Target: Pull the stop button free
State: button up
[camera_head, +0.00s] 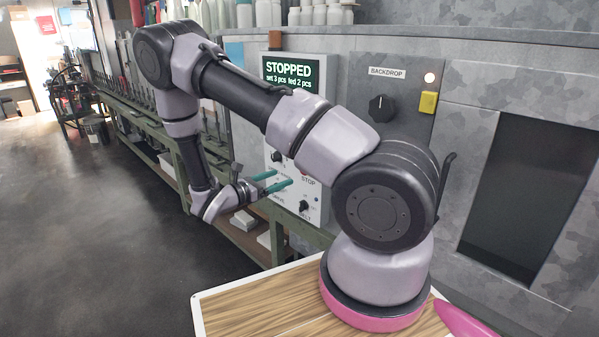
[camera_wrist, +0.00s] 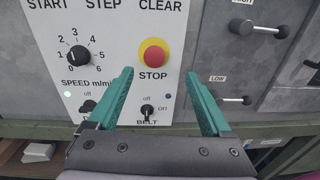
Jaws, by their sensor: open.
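The stop button (camera_wrist: 154,56) is a red round knob with a yellow ring, above the word STOP on a white control panel (camera_wrist: 196,20). In the wrist view my gripper (camera_wrist: 160,76) has two teal fingers, open and empty. The button shows between and just beyond the fingertips; I cannot tell how far away it is. In the head view my gripper (camera_head: 280,180) is in front of the panel (camera_head: 315,214), by the STOP label. The button is mostly hidden there by my arm. A display (camera_head: 290,72) above reads STOPPED, set 3 pcs, fed 2 pcs.
A speed dial (camera_wrist: 79,56) is left of the button. A belt switch (camera_wrist: 147,110) is below it, between the fingers. Levers marked HIGH (camera_wrist: 262,29) and LOW (camera_wrist: 234,100) are on the right. A backdrop knob (camera_head: 381,107) is on the grey box.

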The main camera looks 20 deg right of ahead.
jog(key=w+d+f+n+t, duration=0.1)
jog(key=w+d, duration=0.3)
jog(key=d, duration=0.5)
jog(key=shift+d, duration=0.4)
